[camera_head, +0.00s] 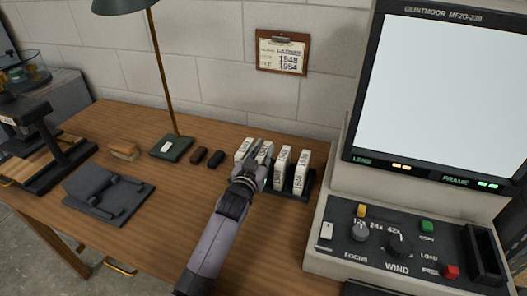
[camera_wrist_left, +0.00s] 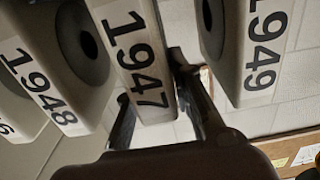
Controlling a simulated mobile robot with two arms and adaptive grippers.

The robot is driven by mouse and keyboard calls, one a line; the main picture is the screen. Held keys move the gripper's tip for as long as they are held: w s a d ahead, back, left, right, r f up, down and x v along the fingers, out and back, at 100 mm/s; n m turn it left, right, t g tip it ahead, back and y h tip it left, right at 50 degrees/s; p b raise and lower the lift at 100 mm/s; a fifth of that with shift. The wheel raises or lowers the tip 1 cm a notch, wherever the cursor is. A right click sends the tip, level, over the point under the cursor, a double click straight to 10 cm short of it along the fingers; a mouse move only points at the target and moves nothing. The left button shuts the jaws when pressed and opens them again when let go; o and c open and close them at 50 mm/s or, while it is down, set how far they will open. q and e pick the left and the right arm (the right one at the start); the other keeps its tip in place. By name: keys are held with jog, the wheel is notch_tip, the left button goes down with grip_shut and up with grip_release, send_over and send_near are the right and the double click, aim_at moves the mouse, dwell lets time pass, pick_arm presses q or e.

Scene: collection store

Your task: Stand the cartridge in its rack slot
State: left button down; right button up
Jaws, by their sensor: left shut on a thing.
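My left gripper (camera_head: 257,165) reaches over the desk to the row of white cartridges. In the left wrist view its two fingers (camera_wrist_left: 165,115) are shut around the white cartridge labelled 1947 (camera_wrist_left: 137,55). That cartridge stands in line between the cartridge labelled 1948 (camera_wrist_left: 40,85) and the one labelled 1949 (camera_wrist_left: 262,45). In the head view the dark rack (camera_head: 311,184) holds white cartridges, among them one right of my gripper (camera_head: 282,166) and the rightmost one (camera_head: 301,173). The gripper hides most of the held cartridge and its slot, so I cannot tell whether its base is seated.
The large film reader (camera_head: 335,215) stands close on the right of the rack. Left of the rack are two small dark objects (camera_head: 207,158), a lamp base (camera_head: 170,148), a brush (camera_head: 124,151) and a dark grey pad (camera_head: 108,194). The front desk is mostly clear. A clipboard (camera_head: 283,52) hangs on the wall.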

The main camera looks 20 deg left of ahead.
pick_arm(q)
jog(key=c, duration=1.4)
grip_release()
jog(key=s, duration=1.2)
jog(key=shift+a, duration=0.2)
